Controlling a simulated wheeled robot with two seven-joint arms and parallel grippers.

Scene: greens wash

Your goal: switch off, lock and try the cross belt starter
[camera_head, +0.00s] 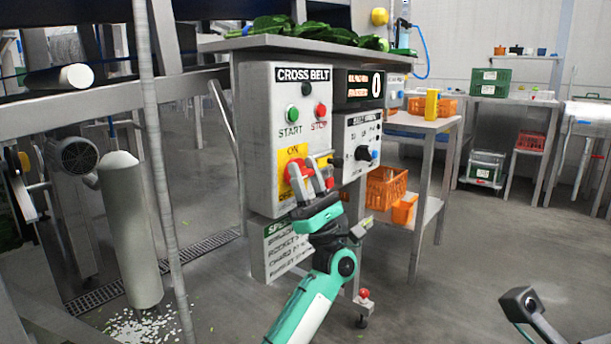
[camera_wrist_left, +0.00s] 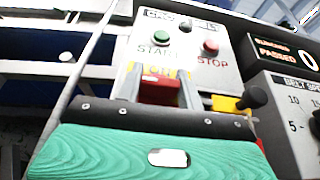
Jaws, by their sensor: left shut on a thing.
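The grey CROSS BELT starter box (camera_head: 262,128) has a green START button (camera_head: 292,115) and a red STOP button (camera_head: 320,110). Below them is a yellow plate (camera_head: 287,155) reading ON, with a red switch handle (camera_head: 295,172). My left gripper (camera_head: 311,183) is shut on this handle. The left wrist view shows the red handle (camera_wrist_left: 158,92) between the fingers, under the ON label. A yellow piece with a black knob (camera_wrist_left: 250,98) sits right of it. Its purpose is unclear. A dark part of my right arm shows at lower right; its fingers cannot be made out.
A display and a speed panel (camera_head: 362,143) adjoin the starter on the right. Conveyor framing and a grey cylinder (camera_head: 130,230) stand left.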

